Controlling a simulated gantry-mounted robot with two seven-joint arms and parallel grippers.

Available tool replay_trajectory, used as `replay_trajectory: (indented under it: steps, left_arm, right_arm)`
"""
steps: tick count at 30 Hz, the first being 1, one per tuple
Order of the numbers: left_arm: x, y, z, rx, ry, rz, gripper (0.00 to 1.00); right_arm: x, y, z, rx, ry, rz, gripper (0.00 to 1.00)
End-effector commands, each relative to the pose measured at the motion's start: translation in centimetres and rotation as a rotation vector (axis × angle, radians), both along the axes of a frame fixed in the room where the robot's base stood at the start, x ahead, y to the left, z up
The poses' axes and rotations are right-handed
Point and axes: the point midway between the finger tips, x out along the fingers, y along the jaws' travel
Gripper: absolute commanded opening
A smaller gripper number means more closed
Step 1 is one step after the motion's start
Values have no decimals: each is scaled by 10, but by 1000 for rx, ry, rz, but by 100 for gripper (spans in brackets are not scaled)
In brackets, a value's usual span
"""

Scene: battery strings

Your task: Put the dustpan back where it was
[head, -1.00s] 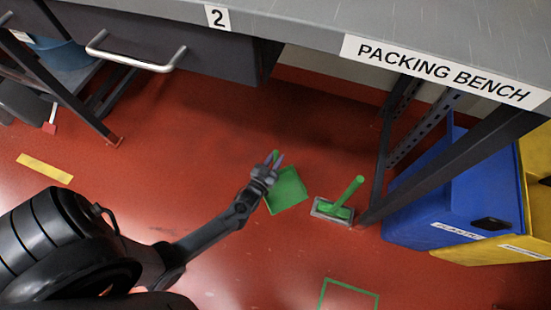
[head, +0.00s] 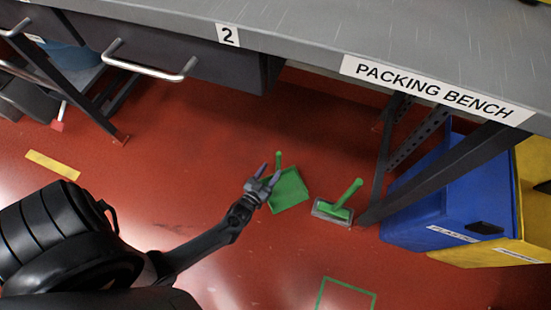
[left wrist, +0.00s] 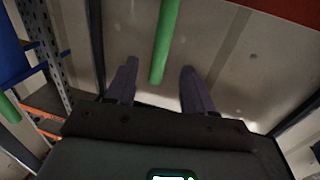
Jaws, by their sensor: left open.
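The green dustpan (head: 289,190) is on the red floor below the packing bench, with its handle (head: 279,160) pointing toward the bench. My left gripper (head: 268,173) is at the dustpan's left edge in the head view, with its fingers spread and empty. In the left wrist view a green handle (left wrist: 165,40) shows in line with the gap between the two open fingers (left wrist: 158,84). I cannot tell whether it touches them. A green outlined square (head: 346,296) is marked on the floor at the bottom of the head view. My right gripper is not in view.
Blue (head: 450,200) and yellow (head: 535,190) bins stand at the right. The bench top (head: 300,30) overhangs the far side. The floor around the outlined square is clear.

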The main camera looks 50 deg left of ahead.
Motion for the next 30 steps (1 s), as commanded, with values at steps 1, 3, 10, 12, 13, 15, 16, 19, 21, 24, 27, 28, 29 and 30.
replay_trajectory:
  steps: [1, 3, 10, 12, 13, 15, 16, 19, 21, 24, 27, 28, 29, 30]
  left_arm:
    - [-10, -3, 3, -1, 4, 1, 53]
    - [-21, -6, 3, -2, 3, 1, 53]
    - [-47, -12, 1, 0, 2, 1, 53]
    - [-50, -12, 2, -3, 8, 1, 53]
    - [-49, -12, 2, -4, 13, 0, 53]
    - [-46, -12, 4, -13, 35, -1, 53]
    - [-43, -11, 5, -19, 51, -2, 53]
    - [-31, -10, 10, -43, 124, -8, 53]
    - [-21, -12, 17, -64, 198, -20, 53]
    - [-10, -19, 32, -96, 325, -48, 53]
    - [-7, -31, 51, -119, 471, -90, 53]
    - [-8, -35, 58, -123, 516, -104, 53]
    - [-10, -39, 65, -127, 561, -118, 53]
    - [-14, -46, 75, -129, 621, -139, 53]
  right_arm:
    - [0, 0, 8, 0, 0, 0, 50]
    - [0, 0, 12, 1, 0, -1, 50]
    - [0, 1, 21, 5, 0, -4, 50]
    - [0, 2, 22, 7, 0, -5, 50]
    - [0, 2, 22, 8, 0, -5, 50]
    - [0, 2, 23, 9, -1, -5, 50]
    - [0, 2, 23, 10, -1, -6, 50]
    - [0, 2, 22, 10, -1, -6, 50]
    - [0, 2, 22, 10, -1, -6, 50]
    - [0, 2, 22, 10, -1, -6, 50]
    - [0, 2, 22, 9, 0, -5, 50]
    - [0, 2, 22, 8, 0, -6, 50]
    - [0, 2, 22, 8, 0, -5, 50]
    - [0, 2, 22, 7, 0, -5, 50]
